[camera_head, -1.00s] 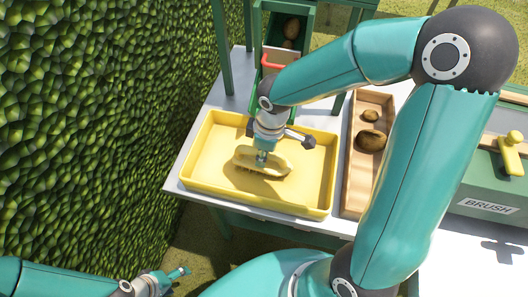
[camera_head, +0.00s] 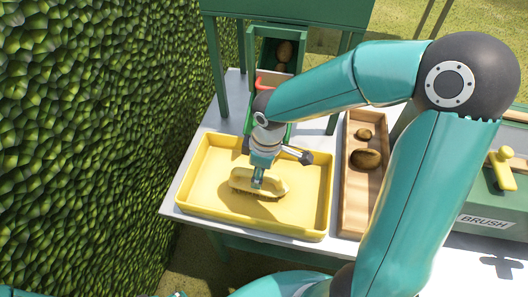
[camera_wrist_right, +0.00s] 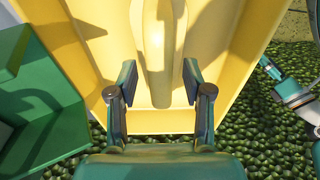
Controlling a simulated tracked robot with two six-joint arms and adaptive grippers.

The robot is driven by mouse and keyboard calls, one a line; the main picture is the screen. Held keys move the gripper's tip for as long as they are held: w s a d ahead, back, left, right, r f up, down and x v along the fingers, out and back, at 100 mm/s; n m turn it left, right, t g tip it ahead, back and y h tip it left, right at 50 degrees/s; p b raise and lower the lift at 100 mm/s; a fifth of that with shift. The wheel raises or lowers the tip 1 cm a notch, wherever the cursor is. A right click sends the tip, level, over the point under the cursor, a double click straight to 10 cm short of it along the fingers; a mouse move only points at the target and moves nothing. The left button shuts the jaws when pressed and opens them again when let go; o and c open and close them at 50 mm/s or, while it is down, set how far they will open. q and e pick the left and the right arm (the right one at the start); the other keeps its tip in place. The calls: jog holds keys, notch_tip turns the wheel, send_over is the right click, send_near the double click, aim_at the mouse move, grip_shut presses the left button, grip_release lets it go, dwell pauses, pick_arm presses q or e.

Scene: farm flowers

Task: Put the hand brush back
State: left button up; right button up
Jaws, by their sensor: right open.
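The hand brush (camera_head: 274,187), pale yellow with bristles, lies in the yellow tray (camera_head: 322,200) on the table. In the right wrist view the brush's long yellow body (camera_wrist_right: 159,50) runs between my fingers. My right gripper (camera_head: 258,183) points down at the brush. In the wrist view my right gripper (camera_wrist_right: 160,84) is open, one finger on each side of the brush, with gaps visible. A green box with a BRUSH label (camera_head: 483,221) stands at the right. Only a sliver of my left gripper (camera_head: 178,294) shows at the bottom edge; my left arm also shows in the wrist view (camera_wrist_right: 290,88).
A wooden tray (camera_head: 352,190) with brown lumps stands right of the yellow tray. A green chute (camera_head: 257,60) with similar lumps is behind it. A yellow-handled piece (camera_head: 503,168) is on the green box. A leafy hedge (camera_head: 80,130) rises at the left.

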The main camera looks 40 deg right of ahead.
notch_tip(320, 180, up, 10)
jog(key=p, duration=0.1)
jog(key=shift+s+d, duration=0.35)
jog(key=shift+s, duration=0.1)
jog(key=shift+r, duration=0.1)
